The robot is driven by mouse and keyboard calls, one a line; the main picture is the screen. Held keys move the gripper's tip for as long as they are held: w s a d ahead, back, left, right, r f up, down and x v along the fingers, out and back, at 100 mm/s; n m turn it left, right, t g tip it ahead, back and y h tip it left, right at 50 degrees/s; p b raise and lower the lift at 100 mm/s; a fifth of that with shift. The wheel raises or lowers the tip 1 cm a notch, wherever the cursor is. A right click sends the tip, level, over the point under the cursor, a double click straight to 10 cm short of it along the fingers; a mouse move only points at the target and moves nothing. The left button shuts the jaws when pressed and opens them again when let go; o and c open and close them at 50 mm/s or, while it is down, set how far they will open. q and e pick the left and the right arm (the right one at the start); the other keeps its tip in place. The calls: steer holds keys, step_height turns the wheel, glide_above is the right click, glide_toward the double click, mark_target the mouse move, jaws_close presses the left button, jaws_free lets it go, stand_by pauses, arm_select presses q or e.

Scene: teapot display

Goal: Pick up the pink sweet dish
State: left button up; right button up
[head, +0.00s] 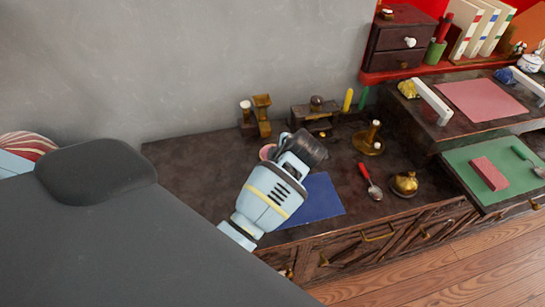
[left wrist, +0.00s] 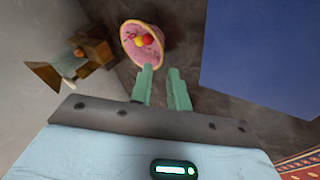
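The pink sweet dish (left wrist: 133,50) has a yellowish rim and red and yellow sweets in it. In the left wrist view it sits at the top, just beyond the fingertips. My left gripper (left wrist: 160,70) points at its near edge, with a gap between the green fingers and nothing in it. In the head view a small pink part of the dish (head: 266,152) shows beside my dark left gripper (head: 307,148), which hides the rest. My right gripper is not in view.
A blue mat (head: 318,200) lies right of the dish. Brass holders (head: 261,112) and a dark box stand behind. The wall rises close behind.

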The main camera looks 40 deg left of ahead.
arm_select(q)
steer(key=x, duration=0.5)
jaws_close()
